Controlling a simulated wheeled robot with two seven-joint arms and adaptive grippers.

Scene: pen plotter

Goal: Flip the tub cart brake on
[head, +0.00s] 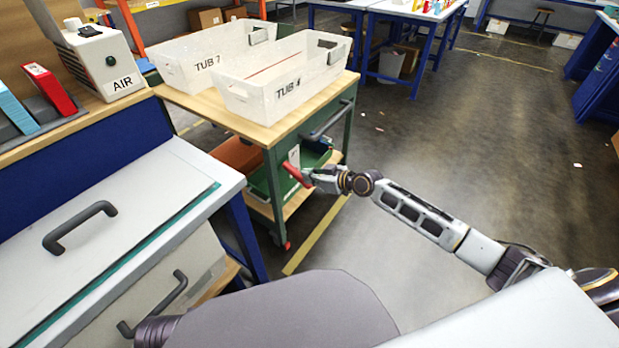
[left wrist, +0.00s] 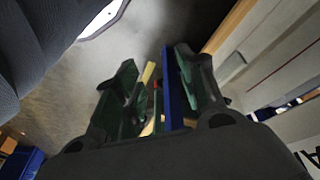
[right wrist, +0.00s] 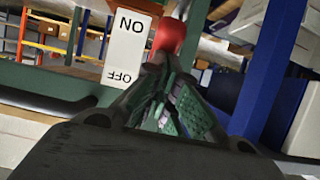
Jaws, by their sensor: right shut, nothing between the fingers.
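The tub cart (head: 337,120) has a green frame and a wooden top and stands at the upper middle of the head view. Its red brake lever (head: 294,174) is at the near corner, beside a white label plate (head: 294,156). In the right wrist view the plate (right wrist: 124,45) reads ON and OFF upside down, and the red lever end (right wrist: 169,36) is beside ON. My right gripper (head: 311,177) is shut and empty, its fingertips (right wrist: 160,72) close to the lever; I cannot tell if they touch. My left gripper (left wrist: 155,85) is open and empty.
Two white tubs, TUB 7 (head: 205,62) and TUB 4 (head: 284,88), stand on the cart. A dark handle bar (head: 328,121) runs along its side. A grey-topped workbench (head: 110,205) is at the left.

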